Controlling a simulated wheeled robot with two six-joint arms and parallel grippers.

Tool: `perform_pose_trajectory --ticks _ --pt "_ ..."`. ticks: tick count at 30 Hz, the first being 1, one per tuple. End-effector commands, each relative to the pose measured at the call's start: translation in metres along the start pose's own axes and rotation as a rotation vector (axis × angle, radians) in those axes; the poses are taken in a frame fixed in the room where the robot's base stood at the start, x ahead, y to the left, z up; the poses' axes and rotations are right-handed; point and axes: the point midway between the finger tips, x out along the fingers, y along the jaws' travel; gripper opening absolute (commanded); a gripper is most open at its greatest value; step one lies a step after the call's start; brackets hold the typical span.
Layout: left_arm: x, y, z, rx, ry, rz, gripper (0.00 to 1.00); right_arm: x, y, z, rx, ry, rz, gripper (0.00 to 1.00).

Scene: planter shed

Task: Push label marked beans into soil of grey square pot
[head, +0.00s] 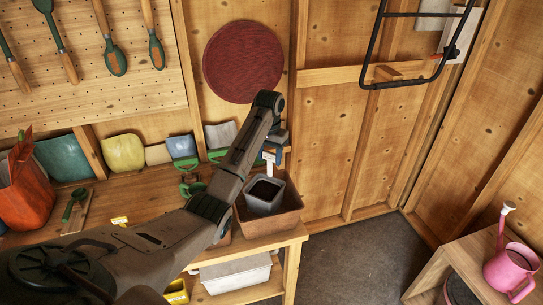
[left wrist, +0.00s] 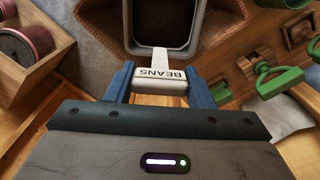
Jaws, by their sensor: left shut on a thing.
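The grey square pot (head: 264,197) with dark soil stands inside a brown rectangular planter (head: 270,222) at the right end of the bench. My left gripper (head: 277,138) is above the pot's far side, pointing down. It is shut on the white T-shaped label marked BEANS (head: 268,158). In the left wrist view, the label (left wrist: 160,82) sits between the blue fingers, its stem running toward the pot (left wrist: 160,50). I cannot tell whether the stem tip touches the soil. My right gripper is not in view.
A pale trough (head: 235,273) is on the shelf below. A pink watering can (head: 512,268) stands at right; the floor between is clear.

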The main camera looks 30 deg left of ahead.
Motion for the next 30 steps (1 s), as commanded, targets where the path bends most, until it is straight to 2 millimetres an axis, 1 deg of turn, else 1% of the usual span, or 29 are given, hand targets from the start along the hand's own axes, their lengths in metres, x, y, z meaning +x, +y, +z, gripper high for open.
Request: perform_pose_trajectory --ticks 8,22,30 --pt "0.003 0.0 0.001 0.0 -0.001 -0.001 0.28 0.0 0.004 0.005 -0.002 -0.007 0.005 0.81" --pt "0.039 0.0 0.001 0.0 0.0 -0.001 0.28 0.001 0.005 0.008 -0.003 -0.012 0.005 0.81" --pt "0.042 0.0 0.001 0.0 0.0 -0.001 0.28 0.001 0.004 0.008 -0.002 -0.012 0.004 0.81"
